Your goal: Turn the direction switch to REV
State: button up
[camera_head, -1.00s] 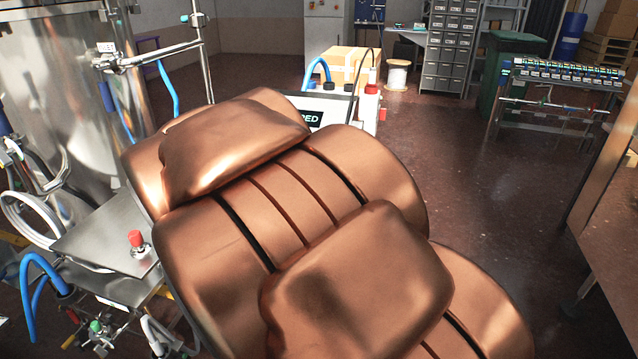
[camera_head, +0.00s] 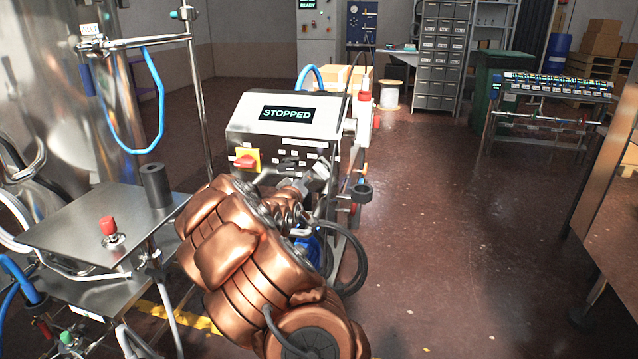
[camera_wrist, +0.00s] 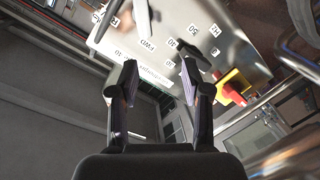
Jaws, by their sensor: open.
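The control box (camera_head: 285,125) stands in the middle of the head view with a display reading STOPPED. Its sloped front carries small labels and dark controls. In the head view my gripper (camera_head: 318,178) is close to the box's front.
A red rotary handle on a yellow plate (camera_head: 247,160) sits at the panel's left. A steel table with a red button (camera_head: 108,227) stands left, beside a post (camera_head: 200,90). A black hose (camera_head: 355,270) loops right of my arm.

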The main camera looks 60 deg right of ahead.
aim_at(319, 171)
jog(key=shift+h, duration=0.9)
jog(key=shift+w+d+f, duration=0.15)
jog(key=shift+d+f, duration=0.1)
jog(key=shift+d, duration=1.55)
jog(key=shift+w+d+f, duration=0.2)
jog(key=shift+d+f, duration=0.1)
jog(key=shift+d, duration=1.45)
jog(key=shift+w+d+f, duration=0.15)
jog(key=shift+d+f, duration=0.1)
jog(key=shift+d, duration=1.55)
jog(key=shift+c, duration=0.3)
grip_shut()
